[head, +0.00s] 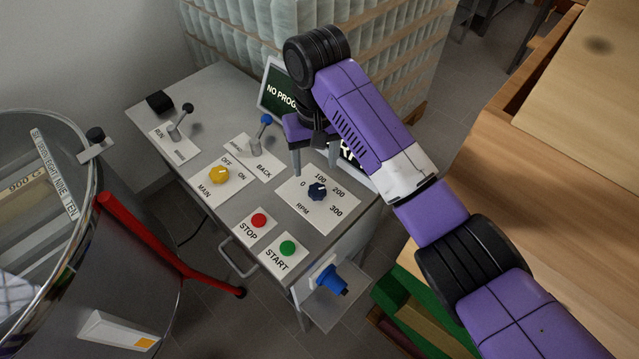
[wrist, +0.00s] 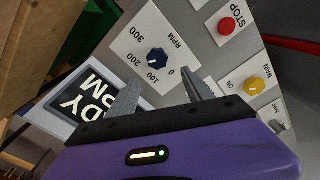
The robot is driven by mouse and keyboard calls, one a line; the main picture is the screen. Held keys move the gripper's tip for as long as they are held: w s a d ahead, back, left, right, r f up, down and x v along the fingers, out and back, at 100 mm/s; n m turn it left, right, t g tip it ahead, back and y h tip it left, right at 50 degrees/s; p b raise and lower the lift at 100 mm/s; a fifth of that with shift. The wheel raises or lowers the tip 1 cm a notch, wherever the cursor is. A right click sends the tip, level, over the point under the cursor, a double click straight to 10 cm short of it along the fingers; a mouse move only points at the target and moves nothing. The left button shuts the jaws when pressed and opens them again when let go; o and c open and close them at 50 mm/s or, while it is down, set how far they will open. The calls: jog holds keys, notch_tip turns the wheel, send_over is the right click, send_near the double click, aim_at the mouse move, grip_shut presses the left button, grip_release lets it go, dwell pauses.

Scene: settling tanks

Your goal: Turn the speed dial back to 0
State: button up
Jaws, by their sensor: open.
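The speed dial (head: 317,191) is a small dark blue knob on a white plate (head: 330,208) marked RPM, with 0, 100, 200 and 300 around it. It also shows in the wrist view (wrist: 157,58), where the plate appears turned over. I cannot tell for sure which mark its pointer faces. My gripper (head: 315,167) is open, its two grey fingers pointing down above the panel, just behind the dial in the head view. In the wrist view the fingertips (wrist: 160,86) are spread and empty, with the dial beyond the gap between them. Nothing touches the dial.
A screen (head: 273,92) stands behind. A steel tank (head: 120,250) is at left.

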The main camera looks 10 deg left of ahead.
aim_at(317, 190)
jog(key=shift+s+d, duration=0.15)
jog(key=shift+s, duration=0.25)
jog(key=shift+d+f, duration=0.1)
jog(key=shift+f, duration=0.2)
jog(key=shift+f+p, duration=0.45)
jog(key=shift+f, duration=3.15)
grip_shut()
